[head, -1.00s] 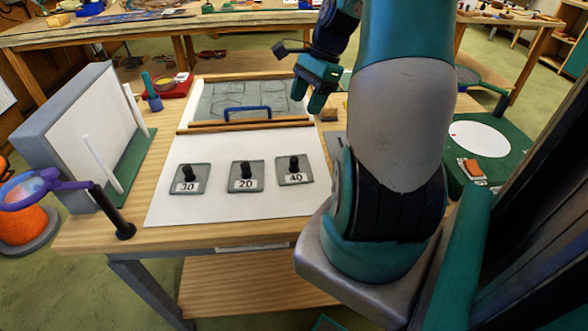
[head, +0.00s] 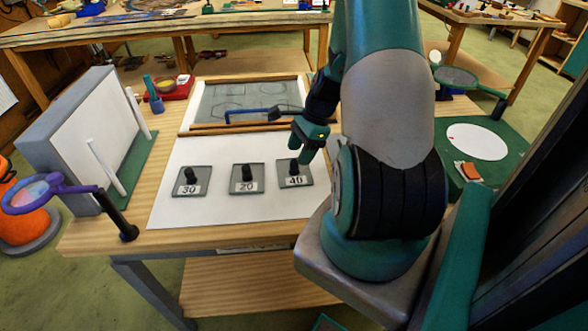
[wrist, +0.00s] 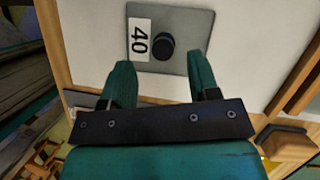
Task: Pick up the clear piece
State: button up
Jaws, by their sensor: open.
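Three square glass pieces, each with a black knob and a number label, lie in a row on a white sheet: 30 (head: 182,189), 20 (head: 237,186) and 40 (head: 303,181). All look grey-tinted and see-through, and I cannot tell by tint which one is the clear piece. My gripper (head: 301,154) is open and empty, just above and behind the 40 piece. In the wrist view, the 40 piece (wrist: 190,25) lies ahead, with its black knob (wrist: 162,46) roughly in line with the gap between my fingertips (wrist: 161,66). The knob is not between the fingers.
The leaded panel (head: 215,108) with a blue handle (head: 245,114) lies behind, in a wooden frame. A white upright board (head: 95,120) and a purple-rimmed magnifier (head: 45,188) stand at left. A green board with a white disc (head: 475,142) lies at right.

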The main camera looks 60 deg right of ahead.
aim_at(294, 162)
jog(key=shift+p+x, duration=0.55)
jog(key=shift+x, duration=1.65)
jog(key=shift+d, duration=0.15)
jog(key=c, duration=0.9)
jog(key=shift+r, duration=0.1)
